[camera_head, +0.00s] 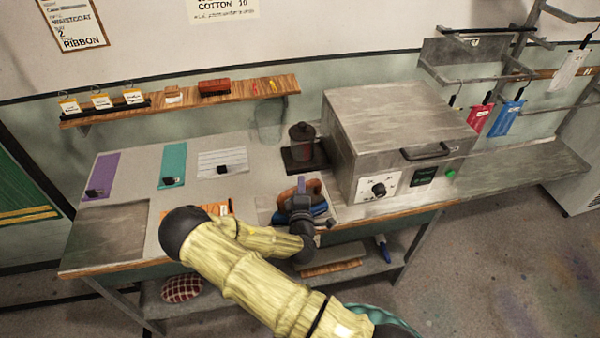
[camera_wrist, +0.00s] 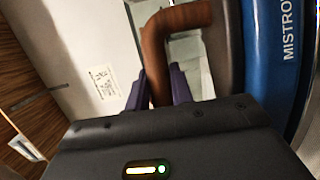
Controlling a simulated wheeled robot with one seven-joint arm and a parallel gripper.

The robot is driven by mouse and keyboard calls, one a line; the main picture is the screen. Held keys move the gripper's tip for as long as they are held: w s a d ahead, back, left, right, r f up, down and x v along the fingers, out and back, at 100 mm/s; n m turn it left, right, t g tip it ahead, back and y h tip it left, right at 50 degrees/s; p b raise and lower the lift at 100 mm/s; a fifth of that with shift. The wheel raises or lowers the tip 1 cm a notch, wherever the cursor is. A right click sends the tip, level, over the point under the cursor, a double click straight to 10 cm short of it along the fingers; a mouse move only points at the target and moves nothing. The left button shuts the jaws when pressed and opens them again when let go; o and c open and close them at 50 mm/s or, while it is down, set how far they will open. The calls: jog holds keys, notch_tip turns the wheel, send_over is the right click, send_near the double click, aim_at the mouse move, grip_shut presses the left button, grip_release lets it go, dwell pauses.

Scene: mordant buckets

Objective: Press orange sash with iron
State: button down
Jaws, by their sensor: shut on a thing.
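The iron (camera_head: 320,209) has a blue body and a brown-orange handle, and stands near the front edge of the table, left of the grey press box. In the wrist view its blue body (camera_wrist: 290,45), lettered "MISTRO", is at the right, and its brown handle (camera_wrist: 180,20) comes down between my fingers. My gripper (camera_head: 300,188) is shut on that handle; the fingers (camera_wrist: 160,90) also show in the wrist view. The orange sash (camera_head: 222,207) lies flat on the table left of the iron, and my arm hides much of it. I cannot tell whether the iron touches the surface.
Purple (camera_head: 100,175), teal (camera_head: 173,163) and white (camera_head: 222,160) strips lie on the table with dark weights. A dark pot (camera_head: 303,142) stands behind the iron. The grey press box (camera_head: 395,125) blocks the right. A wall shelf (camera_head: 185,100) runs behind.

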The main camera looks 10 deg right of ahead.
jog(key=shift+s+d+f+n+y+p, duration=0.1)
jog(key=shift+s+f+n+y+p, duration=0.2)
jog(key=shift+s+n+y+p, duration=0.3)
jog(key=shift+s+a+f+n+y+p, duration=0.1)
jog(key=shift+s+f+n+y+p, duration=0.25)
jog(key=shift+s+y, duration=0.45)
jog(key=shift+s+d+f+n+y+p, duration=0.1)
jog(key=shift+s+f+n+y+p, duration=0.2)
jog(key=shift+s+y+p, duration=0.4)
jog(key=shift+r, duration=0.1)
